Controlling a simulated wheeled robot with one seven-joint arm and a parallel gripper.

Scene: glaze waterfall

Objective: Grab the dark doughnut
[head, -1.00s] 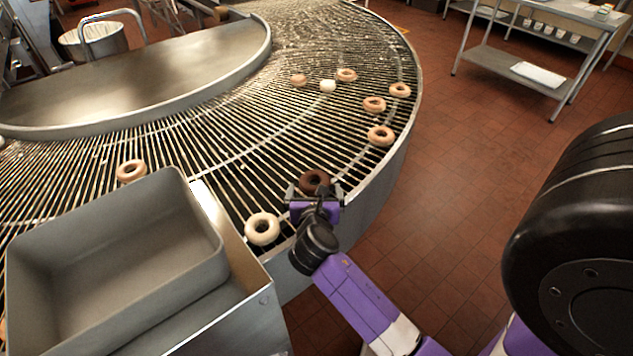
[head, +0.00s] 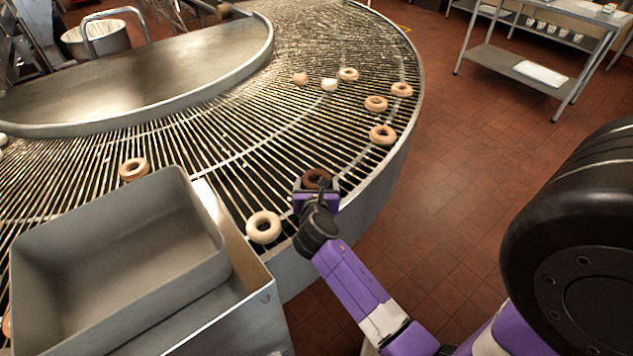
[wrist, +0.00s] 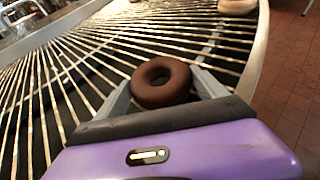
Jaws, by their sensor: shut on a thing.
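The dark doughnut (head: 316,177) is at the near right part of the curved wire conveyor (head: 250,150), partly hidden behind my gripper (head: 318,184) in the head view. In the wrist view the dark brown doughnut (wrist: 160,82) sits between the two grey fingers of my gripper (wrist: 161,88), with a finger against each side. My gripper is shut on it. The doughnut is at the wires; I cannot tell whether it is lifted off them.
A cream doughnut (head: 263,227) lies just left of my gripper. A grey metal bin (head: 110,250) stands at the lower left. Several lighter doughnuts, one of them at the right edge (head: 382,135), lie farther along. Open tiled floor (head: 450,200) is to the right.

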